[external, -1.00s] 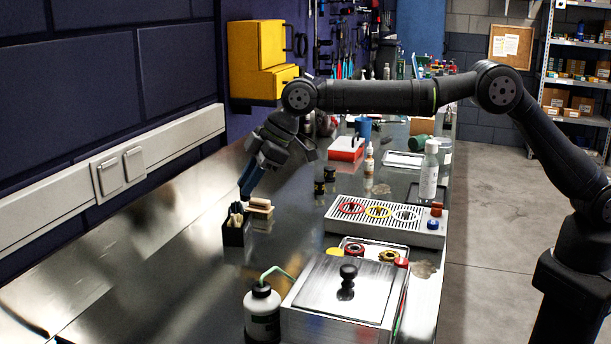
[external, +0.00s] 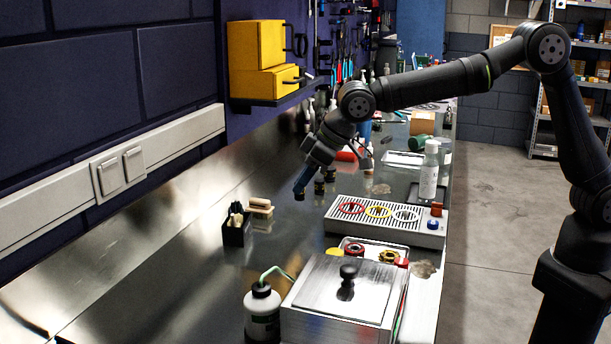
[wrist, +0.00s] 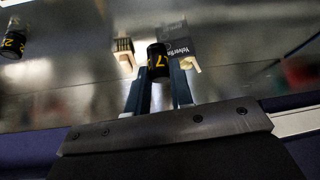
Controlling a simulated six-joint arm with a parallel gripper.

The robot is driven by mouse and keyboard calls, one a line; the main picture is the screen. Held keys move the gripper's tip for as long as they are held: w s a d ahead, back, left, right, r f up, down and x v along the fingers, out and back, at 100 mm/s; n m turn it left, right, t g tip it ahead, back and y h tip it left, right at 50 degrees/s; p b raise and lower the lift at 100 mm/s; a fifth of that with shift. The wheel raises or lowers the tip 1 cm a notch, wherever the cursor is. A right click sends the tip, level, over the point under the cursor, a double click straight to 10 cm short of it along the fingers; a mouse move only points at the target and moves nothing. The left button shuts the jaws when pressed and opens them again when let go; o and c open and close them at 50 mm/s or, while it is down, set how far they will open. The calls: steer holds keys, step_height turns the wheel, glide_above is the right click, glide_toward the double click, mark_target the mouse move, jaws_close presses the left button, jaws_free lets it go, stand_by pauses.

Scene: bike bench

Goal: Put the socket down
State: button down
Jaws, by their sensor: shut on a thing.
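My gripper (external: 300,192) is angled down over the bench in the external view. Its two dark blue fingers are shut on a black socket (wrist: 157,62) with a yellow number, partly hidden by the fingers. The held socket shows as a small dark shape at the fingertips in the external view (external: 299,197). Two other dark sockets stand on the bench just right of the fingertips, a nearer one (external: 319,187) and a farther one (external: 330,174). One socket with yellow digits (wrist: 13,45) shows at the left of the wrist view. I cannot tell if the held socket touches the bench.
A dark holder (external: 235,232) with brushes and a wooden block (external: 260,207) stand left of my gripper. A slotted tray (external: 385,220) with coloured rings lies to the right. A metal box (external: 340,295) and a bottle (external: 262,312) stand in front. Bench between is clear.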

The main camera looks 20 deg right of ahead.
steer(key=s+a+f, duration=0.1)
steer(key=a, duration=0.1)
steer(key=s+a+f, duration=0.2)
steer(key=a, duration=0.1)
steer(key=s+a+f, duration=0.2)
steer(key=shift+s+a+f, duration=0.2)
steer(key=shift+s+f, duration=0.05)
steer(key=shift+f, duration=2)
steer(key=shift+f, duration=0.2)
steer(key=c, duration=1.3)
jaws_free()
steer(key=shift+r, duration=0.1)
steer(key=shift+r, duration=0.25)
steer(key=v, duration=1.1)
steer(key=shift+s+d+r, duration=0.1)
steer(key=shift+d+r, duration=0.05)
steer(key=shift+r, duration=0.15)
